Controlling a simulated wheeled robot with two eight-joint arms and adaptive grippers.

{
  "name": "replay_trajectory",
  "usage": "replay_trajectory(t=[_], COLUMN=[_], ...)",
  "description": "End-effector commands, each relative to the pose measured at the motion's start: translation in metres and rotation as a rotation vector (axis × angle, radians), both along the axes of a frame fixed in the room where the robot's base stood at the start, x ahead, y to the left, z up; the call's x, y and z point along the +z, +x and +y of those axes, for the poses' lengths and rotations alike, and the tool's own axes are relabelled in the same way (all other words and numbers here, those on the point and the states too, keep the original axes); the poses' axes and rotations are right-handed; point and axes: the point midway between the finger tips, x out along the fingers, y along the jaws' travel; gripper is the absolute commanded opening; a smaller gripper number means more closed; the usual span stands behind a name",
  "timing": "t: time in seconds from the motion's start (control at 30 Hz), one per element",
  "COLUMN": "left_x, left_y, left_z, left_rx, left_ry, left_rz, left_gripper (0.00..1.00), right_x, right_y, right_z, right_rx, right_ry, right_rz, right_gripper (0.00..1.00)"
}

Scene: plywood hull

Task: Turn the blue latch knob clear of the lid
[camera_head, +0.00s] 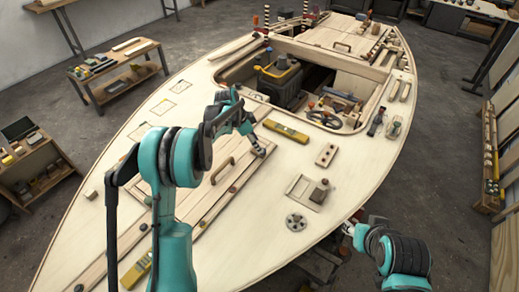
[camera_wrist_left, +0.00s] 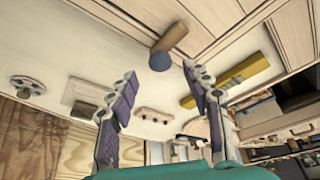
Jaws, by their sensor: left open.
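The blue latch knob (camera_wrist_left: 159,62) shows in the left wrist view, at the end of a short brown wooden bar (camera_wrist_left: 172,39). The bar lies at the edge of the planked lid (camera_wrist_left: 215,12), its far end toward the planks. My left gripper (camera_wrist_left: 158,74) is open, with one finger on each side of the knob in the picture. I cannot tell whether it touches the knob. In the head view my left gripper (camera_head: 258,148) is over the right edge of the lid (camera_head: 205,205), and the knob is hidden there. My right gripper (camera_head: 358,226) is low at the hull's right edge; its fingers are unclear.
A yellow spirit level (camera_head: 287,131) lies close to my left gripper. A pegged block (camera_head: 326,154), a plate with a block (camera_head: 308,190) and a round grey fitting (camera_head: 296,222) stand on the deck. The lid's wooden handle (camera_head: 222,170) is nearby. An open cockpit (camera_head: 345,75) lies beyond.

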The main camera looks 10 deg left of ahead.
Motion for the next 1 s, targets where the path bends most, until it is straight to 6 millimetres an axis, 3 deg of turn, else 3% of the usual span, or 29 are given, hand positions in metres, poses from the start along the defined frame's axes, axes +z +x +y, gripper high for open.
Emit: replay_trajectory(t=[0.03,0.2,0.5,0.57,0.7,1.0], left_x=[-0.012,-0.033,-0.037,-0.037,-0.037,-0.037], left_y=[0.002,0.007,0.008,0.008,0.008,0.007], left_z=[-0.003,-0.011,-0.013,-0.013,-0.013,-0.013], left_rx=[-0.001,0.001,0.002,0.002,0.002,0.018], left_ry=[0.0,0.0,0.0,0.0,0.0,0.001], left_rz=[0.0,0.0,0.0,0.0,0.0,-0.001], left_gripper=[0.49,0.49,0.49,0.36,0.0,0.0], right_x=[-0.006,-0.013,-0.013,-0.013,-0.013,-0.013], right_y=[0.0,0.0,0.0,0.0,0.0,0.0], right_z=[0.0,0.0,0.0,0.0,0.0,0.0], right_rx=[0.0,0.0,0.0,0.0,0.0,0.0], right_ry=[0.0,0.0,0.0,0.0,0.0,0.0], right_rz=[0.0,0.0,0.0,0.0,0.0,0.0], right_gripper=[0.4,0.4,0.4,0.4,0.4,0.4])
